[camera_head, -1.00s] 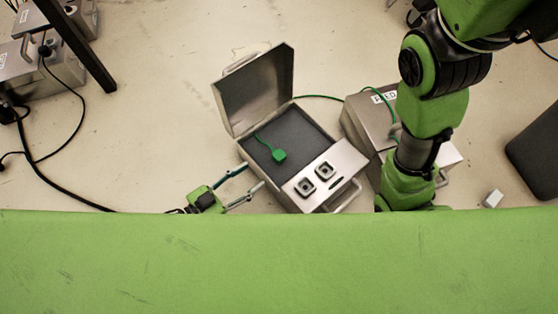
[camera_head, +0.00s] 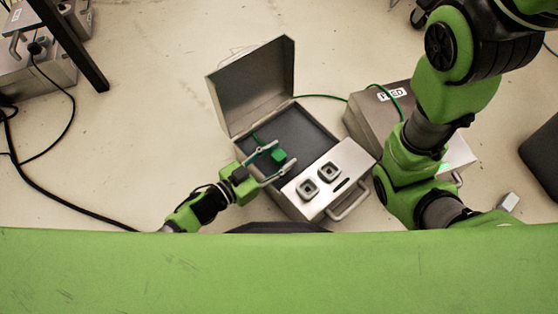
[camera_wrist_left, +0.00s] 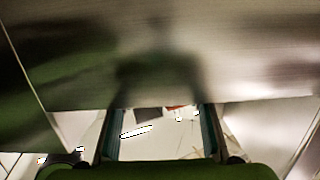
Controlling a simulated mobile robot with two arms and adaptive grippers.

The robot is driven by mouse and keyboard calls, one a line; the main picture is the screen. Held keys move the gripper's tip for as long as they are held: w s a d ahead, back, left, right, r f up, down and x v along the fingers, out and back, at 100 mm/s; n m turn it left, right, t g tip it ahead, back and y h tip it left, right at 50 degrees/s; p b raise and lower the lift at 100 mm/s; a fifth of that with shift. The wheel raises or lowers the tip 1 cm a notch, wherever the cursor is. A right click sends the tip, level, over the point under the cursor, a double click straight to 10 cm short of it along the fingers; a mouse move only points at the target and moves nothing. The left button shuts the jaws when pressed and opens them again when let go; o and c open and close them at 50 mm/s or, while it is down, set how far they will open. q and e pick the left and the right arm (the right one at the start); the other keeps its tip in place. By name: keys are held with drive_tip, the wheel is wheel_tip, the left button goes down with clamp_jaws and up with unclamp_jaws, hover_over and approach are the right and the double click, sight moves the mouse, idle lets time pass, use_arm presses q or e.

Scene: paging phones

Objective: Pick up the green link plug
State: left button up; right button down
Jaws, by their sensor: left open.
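The green link plug (camera_head: 279,156) lies inside the open metal case (camera_head: 318,141), on its dark lining, with a green cord trailing from it. My left gripper (camera_head: 281,160) reaches over the case's left edge, its open fingers on either side of the plug in the head view. I cannot tell whether they are at the plug's height or above it. In the left wrist view my open fingers (camera_wrist_left: 160,130) point toward a metal surface with a blurred reflection; the plug is not seen there. My right arm shows at the right, but its gripper is hidden.
The case's raised lid (camera_head: 252,85) stands behind the plug. A panel with two square sockets (camera_head: 318,181) fills its front right. A second metal box (camera_head: 372,121) stands close to the right, joined by a green cable. Black cables lie on the left floor.

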use_arm(q)
drive_tip(key=c, duration=1.2)
drive_tip(key=shift+r, duration=0.1)
